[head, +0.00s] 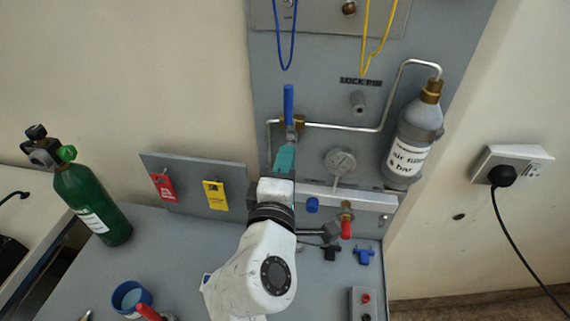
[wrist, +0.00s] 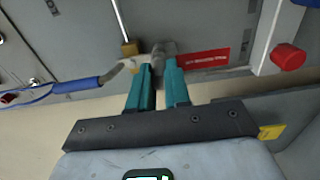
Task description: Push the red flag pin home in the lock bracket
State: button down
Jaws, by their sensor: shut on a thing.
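The red flag (wrist: 205,58) of the pin shows in the wrist view, just right of the fingertips and close to the grey panel. My gripper (wrist: 158,65) is shut on the grey head of the pin at the panel; it also shows in the head view (head: 285,150), below the valve. The valve's blue lever (head: 288,103) stands upright above the brass valve body (head: 298,122). In the wrist view the lever (wrist: 75,87) lies to the left. The fingers mostly hide the lock bracket and the pin's shank, so I cannot tell how deep the pin sits.
A thin metal pipe (head: 345,128) runs right from the valve to a grey bottle (head: 412,140). A gauge (head: 340,160) and a grey holder (head: 358,101) under the LOCK PIN label are nearby. A red knob (wrist: 289,57) stands out at right in the wrist view.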

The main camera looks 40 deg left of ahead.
jog(key=c, duration=1)
grip_release()
jog(key=shift+s, duration=0.1)
jog(key=b+v, duration=0.1)
jog(key=v, duration=0.9)
jog(key=shift+s, duration=0.2)
jog(key=shift+d, duration=0.15)
